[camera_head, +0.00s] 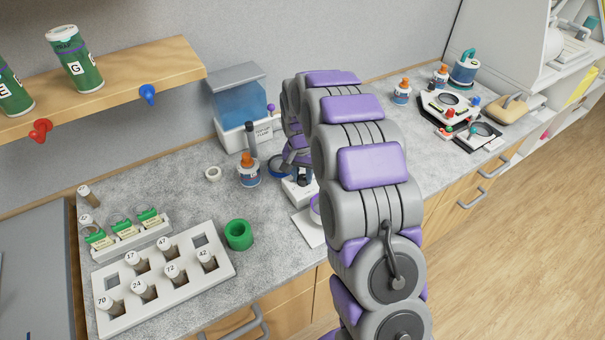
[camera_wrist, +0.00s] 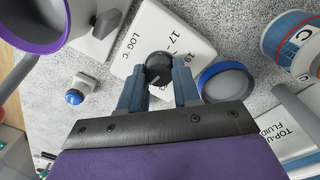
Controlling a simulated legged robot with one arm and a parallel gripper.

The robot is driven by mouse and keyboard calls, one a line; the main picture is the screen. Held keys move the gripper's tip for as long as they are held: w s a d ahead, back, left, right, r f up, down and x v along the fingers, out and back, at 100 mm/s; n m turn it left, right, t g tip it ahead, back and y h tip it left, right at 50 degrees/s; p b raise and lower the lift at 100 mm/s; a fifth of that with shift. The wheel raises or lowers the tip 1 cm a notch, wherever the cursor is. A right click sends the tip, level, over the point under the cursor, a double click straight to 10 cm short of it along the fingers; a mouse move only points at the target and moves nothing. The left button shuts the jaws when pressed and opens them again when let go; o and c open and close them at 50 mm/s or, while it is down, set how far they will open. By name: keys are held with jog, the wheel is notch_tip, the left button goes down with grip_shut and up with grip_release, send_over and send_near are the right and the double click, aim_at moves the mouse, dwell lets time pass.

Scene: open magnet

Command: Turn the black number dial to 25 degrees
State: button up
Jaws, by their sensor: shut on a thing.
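The black number dial (camera_wrist: 158,66) sits on a white panel (camera_wrist: 180,32) printed with "17", "19" and "LOG °C" in the wrist view. My gripper (camera_wrist: 158,84) has its two blue-grey fingers on either side of the dial and is shut on it. A pale pointer line shows on the dial's face; the exact degree it points to cannot be read. In the head view my arm covers most of the white device (camera_head: 298,190), and the dial is hidden there.
A blue-rimmed round dish (camera_wrist: 226,82) lies right of the dial. A blue button (camera_wrist: 75,97) and a purple-rimmed cylinder (camera_wrist: 36,22) are to the left. A labelled bottle (camera_head: 248,170), green ring (camera_head: 239,234) and vial rack (camera_head: 215,268) stand on the counter.

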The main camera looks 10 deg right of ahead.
aim_at(300, 176)
jog(key=shift+c, duration=1.3)
jog(key=shift+r+n+p, duration=0.1)
jog(key=shift+n+p, duration=0.5)
jog(key=shift+p, duration=0.1)
jog(key=o, duration=1.1)
jog(key=shift+a, duration=0.1)
jog(key=shift+c, duration=0.2)
notch_tip(300, 176, up, 17)
jog(key=p, duration=0.2)
jog(key=shift+w+a, duration=0.2)
jog(key=shift+a, duration=0.1)
